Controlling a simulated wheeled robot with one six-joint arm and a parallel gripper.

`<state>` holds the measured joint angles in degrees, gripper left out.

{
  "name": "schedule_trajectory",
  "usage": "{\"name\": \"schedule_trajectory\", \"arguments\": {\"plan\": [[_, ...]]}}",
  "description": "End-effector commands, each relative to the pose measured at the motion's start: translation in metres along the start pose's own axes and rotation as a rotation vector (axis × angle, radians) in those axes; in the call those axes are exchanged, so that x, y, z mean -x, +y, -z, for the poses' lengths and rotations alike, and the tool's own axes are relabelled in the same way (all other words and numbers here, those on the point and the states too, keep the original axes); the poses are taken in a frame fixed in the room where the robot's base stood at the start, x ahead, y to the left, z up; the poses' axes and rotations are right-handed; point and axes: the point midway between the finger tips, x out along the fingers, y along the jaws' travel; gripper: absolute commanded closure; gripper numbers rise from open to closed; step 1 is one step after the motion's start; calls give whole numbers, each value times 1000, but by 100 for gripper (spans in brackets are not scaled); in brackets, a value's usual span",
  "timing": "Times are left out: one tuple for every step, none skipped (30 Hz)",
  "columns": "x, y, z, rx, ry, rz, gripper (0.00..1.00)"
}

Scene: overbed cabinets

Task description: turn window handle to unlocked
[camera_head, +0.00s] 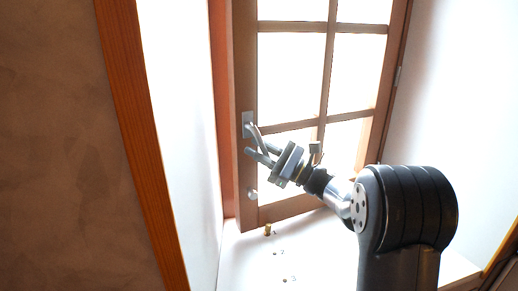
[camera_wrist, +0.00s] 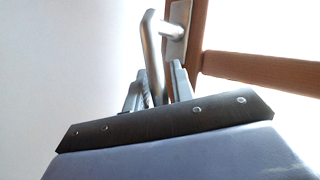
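The window handle is a grey metal lever on a rectangular plate (camera_head: 248,118), fixed to the left stile of the wooden window. The lever slants down from the plate towards my gripper (camera_head: 256,149). In the wrist view, the handle lever (camera_wrist: 152,55) bends away from its plate (camera_wrist: 178,30) and runs down between the two fingers of my gripper (camera_wrist: 157,88). The fingers stand apart around the lever's lower part, and a narrow gap shows beside it. Whether either finger touches the lever cannot be told. The lever's lower end is hidden behind the gripper body.
The wooden window frame (camera_head: 245,195) with glazing bars stands behind my gripper. The white sill (camera_head: 250,262) holds a small brass-coloured piece (camera_head: 268,229). White reveal walls (camera_head: 185,110) close in on both sides.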

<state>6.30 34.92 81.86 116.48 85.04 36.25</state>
Motion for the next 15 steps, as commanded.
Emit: {"name": "schedule_trajectory", "arguments": {"plan": [[0,0,0,0,0,0,76],[0,0,0,0,0,0,76],[0,0,0,0,0,0,76],[0,0,0,0,0,0,79],[0,0,0,0,0,0,81],[0,0,0,0,0,0,85],[0,0,0,0,0,0,87],[0,0,0,0,0,0,89],[0,0,0,0,0,0,93],[0,0,0,0,0,0,95],[0,0,0,0,0,0,98],[0,0,0,0,0,0,100],[0,0,0,0,0,0,100],[0,0,0,0,0,0,100],[0,0,0,0,0,0,100]]}}
